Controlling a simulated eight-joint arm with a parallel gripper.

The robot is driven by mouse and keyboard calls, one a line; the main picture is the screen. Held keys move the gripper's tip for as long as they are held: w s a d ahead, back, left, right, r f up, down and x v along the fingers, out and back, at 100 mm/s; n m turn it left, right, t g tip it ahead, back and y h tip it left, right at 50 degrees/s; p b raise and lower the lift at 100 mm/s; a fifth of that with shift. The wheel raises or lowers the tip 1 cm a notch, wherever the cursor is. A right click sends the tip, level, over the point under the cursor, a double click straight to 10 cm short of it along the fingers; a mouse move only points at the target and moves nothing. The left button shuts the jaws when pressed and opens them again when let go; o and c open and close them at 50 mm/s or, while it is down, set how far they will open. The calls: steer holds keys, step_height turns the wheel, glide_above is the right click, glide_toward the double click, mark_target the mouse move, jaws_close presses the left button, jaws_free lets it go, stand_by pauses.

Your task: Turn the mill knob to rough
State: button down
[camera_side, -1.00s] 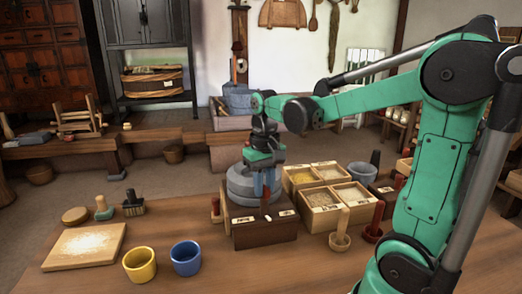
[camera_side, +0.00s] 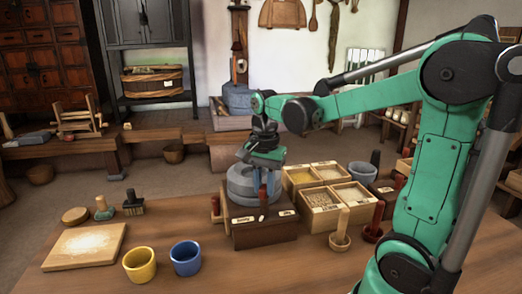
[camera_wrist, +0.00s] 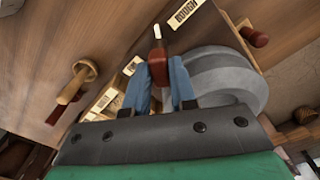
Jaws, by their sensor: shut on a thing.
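The mill is a grey round stone (camera_side: 241,185) on a dark wooden base (camera_side: 262,235), also in the wrist view (camera_wrist: 228,75). Its red-brown knob (camera_wrist: 157,62) has a white pointer tip (camera_wrist: 157,32); the tip also shows in the side view (camera_side: 261,218). The pointer stands between the ROUGH label (camera_wrist: 185,12) and a second label (camera_wrist: 132,66), a little nearer ROUGH. In the side view ROUGH is the left label (camera_side: 243,220). My gripper (camera_wrist: 160,80) is shut on the knob, one blue finger on each side.
Wooden grain boxes (camera_side: 322,198) stand close right of the mill, with a pestle in a small mortar (camera_side: 340,235) in front. A yellow cup (camera_side: 139,265), a blue cup (camera_side: 186,258) and a board (camera_side: 85,246) are at left.

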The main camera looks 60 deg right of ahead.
mark_target(264, 186)
steer(key=shift+m, duration=1.3)
steer(key=c, duration=0.7)
jaws_free()
steer(key=shift+r, duration=0.15)
steer(key=shift+r, duration=2.7)
steer(key=a+f+n+t, duration=0.1)
steer(key=a+n+t, duration=0.1)
steer(key=n, duration=0.4)
steer(key=a+f+n+t, duration=0.2)
steer(key=a+n, duration=0.3)
steer(key=n, duration=0.1)
steer(key=s+a+f+n+t, duration=0.1)
steer(key=a+f+n+t, duration=0.1)
steer(key=n, duration=0.4)
steer(key=shift+a+n+t, duration=0.4)
steer(key=shift+a+t, duration=0.2)
steer(key=shift+a, duration=0.45)
